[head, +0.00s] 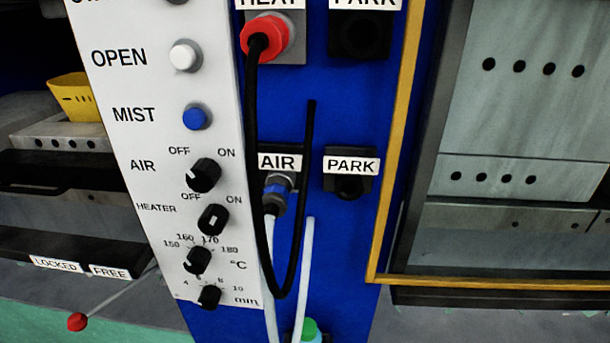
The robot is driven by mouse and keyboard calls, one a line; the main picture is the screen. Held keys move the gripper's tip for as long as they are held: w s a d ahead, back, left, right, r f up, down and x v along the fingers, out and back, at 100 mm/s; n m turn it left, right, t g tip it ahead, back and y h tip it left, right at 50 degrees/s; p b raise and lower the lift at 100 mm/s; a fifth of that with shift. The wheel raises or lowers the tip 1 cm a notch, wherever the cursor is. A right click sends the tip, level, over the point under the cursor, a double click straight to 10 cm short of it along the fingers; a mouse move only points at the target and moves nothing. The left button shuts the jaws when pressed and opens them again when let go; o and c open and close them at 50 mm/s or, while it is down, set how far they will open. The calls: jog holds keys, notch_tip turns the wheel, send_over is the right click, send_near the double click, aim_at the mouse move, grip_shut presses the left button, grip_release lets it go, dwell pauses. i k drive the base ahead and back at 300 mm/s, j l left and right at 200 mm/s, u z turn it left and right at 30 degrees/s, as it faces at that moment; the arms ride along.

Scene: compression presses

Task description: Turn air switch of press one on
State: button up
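The AIR switch (203,175) is a black rotary knob on the white control panel (118,92), with OFF printed at its upper left and ON at its upper right. A small white mark shows on the knob's left side, toward OFF. A similar black HEATER switch (213,218) sits just below it, also with OFF and ON labels. My gripper is not in view, and nothing touches the AIR switch.
Above are a blue MIST button (197,117) and a white OPEN button (185,55). Right of the panel, a black cable hangs from the red HEAT plug (265,38), and a hose leaves the AIR connector (277,194). A red-tipped lever (77,321) sticks out lower left.

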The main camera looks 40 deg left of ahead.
aim_at(205, 173)
jog(key=u, duration=1.25)
